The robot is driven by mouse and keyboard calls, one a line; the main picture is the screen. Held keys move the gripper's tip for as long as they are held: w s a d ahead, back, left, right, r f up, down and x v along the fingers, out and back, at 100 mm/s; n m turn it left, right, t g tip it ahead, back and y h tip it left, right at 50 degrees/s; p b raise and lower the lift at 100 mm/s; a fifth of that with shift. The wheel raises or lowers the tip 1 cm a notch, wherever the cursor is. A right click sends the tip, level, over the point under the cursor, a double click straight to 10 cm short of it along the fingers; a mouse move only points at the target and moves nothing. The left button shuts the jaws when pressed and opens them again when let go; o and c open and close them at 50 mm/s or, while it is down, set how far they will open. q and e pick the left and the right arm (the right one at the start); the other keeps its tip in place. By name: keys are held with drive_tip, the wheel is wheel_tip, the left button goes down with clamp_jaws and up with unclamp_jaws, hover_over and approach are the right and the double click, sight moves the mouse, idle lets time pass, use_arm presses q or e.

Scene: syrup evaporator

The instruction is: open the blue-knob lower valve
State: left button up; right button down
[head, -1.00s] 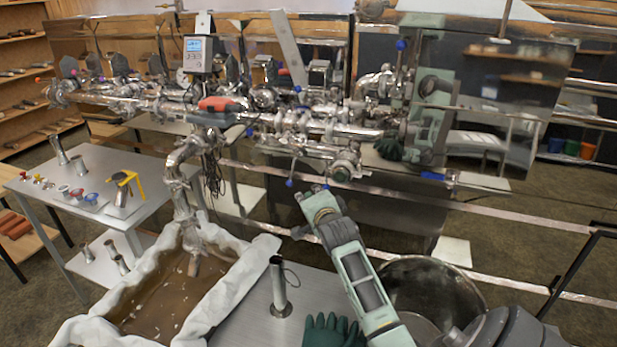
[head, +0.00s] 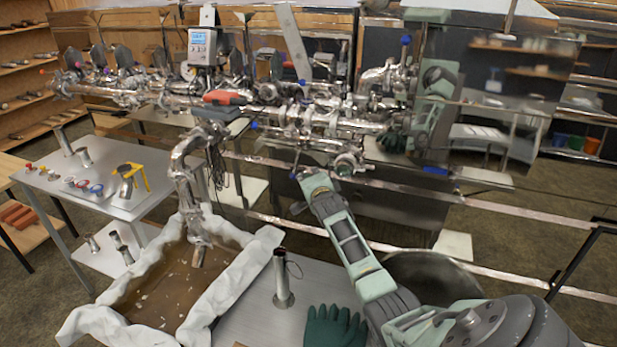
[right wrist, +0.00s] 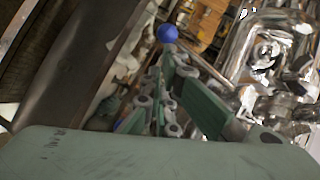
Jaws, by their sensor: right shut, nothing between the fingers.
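The blue knob (head: 293,176) of the lower valve hangs on a thin lever below the steel pipework, in the middle of the head view. In the right wrist view the blue knob (right wrist: 167,33) shows as a round ball just beyond the fingertips. My right gripper (head: 306,173) reaches up to the lever from the lower right, its tip right beside the knob. The right gripper's fingers (right wrist: 170,62) are shut with nothing between them. I cannot tell whether they touch the knob or lever. My left gripper is not in view.
Steel pipes and valves (head: 300,120) crowd above and behind the gripper. A filled basin with a white cloth rim (head: 100,325) stands at lower left. An upright metal tube (head: 283,280) and a green glove (head: 335,326) are on the front table. A pot (head: 435,275) is beside my arm.

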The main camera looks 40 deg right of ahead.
drive_tip(key=shift+w+d, duration=0.1)
drive_tip(key=shift+f, duration=0.1)
idle(0.3)
drive_tip(key=shift+w+f+m+t+b, duration=0.15)
drive_tip(key=shift+w+m+t+b, duration=0.15)
drive_tip(key=shift+b, duration=0.45)
